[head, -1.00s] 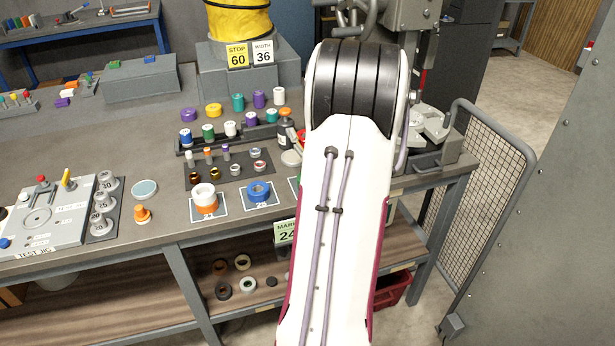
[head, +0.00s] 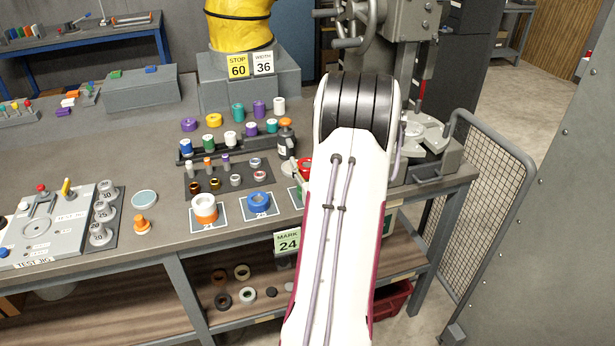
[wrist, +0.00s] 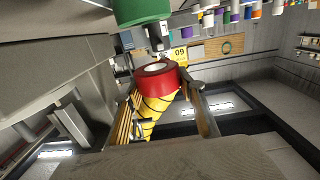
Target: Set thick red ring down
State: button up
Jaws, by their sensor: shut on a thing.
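The thick red ring (wrist: 157,80) is between the fingertips of my gripper (wrist: 162,88) in the wrist view, and the gripper is shut on it. In the head view, a red part (head: 304,168) shows beside my arm, near the right side of the bench; my arm hides the gripper there. A green round thing (wrist: 142,10) is close to the ring at the top of the wrist view. I cannot tell whether the ring touches anything below it.
A white-and-orange ring stack (head: 204,209) and a blue ring (head: 258,202) stand on marked cards. A dark bottle with an orange cap (head: 286,138) stands near my arm. Behind are a rack of coloured spools and a grey press (head: 412,50).

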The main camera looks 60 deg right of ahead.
jog(key=shift+f, duration=2.05)
jog(key=shift+f, duration=0.45)
jog(key=o, duration=1.3)
jog(key=shift+r, duration=0.15)
jog(key=shift+a+r, duration=0.1)
jog(key=shift+r, duration=0.25)
jog(key=v, duration=0.7)
jog(key=shift+s, duration=0.2)
